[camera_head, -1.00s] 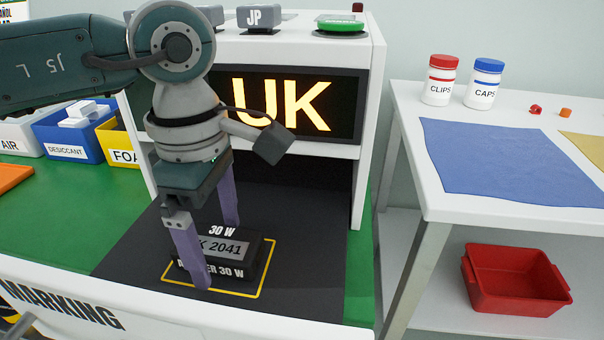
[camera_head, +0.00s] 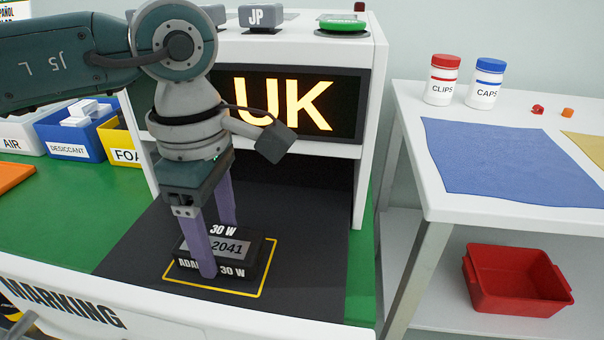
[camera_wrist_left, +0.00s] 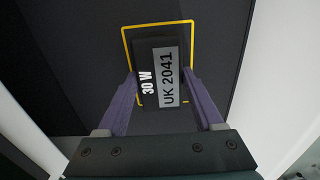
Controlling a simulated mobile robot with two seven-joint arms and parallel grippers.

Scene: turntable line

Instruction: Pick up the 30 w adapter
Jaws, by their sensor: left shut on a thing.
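The 30 W adapter (camera_head: 250,260) is a black block with a grey plate reading "UK 2041" on top. It lies inside the yellow outline on the dark mat of the marking station, and also shows in the left wrist view (camera_wrist_left: 168,77). My left gripper (camera_head: 220,250) points down over it. Its purple fingers stand on two opposite sides of the adapter and are shut on it; in the left wrist view the fingertips (camera_wrist_left: 160,78) touch its sides near the lower end. One finger hides part of the front label. My right gripper is not seen.
The white station (camera_head: 368,130) rises behind with a lit "UK" screen (camera_head: 285,105). Bins stand at the left. A white table (camera_head: 412,110) at the right holds a blue mat (camera_head: 505,165) and two jars. A red bin (camera_head: 515,278) sits on its lower shelf.

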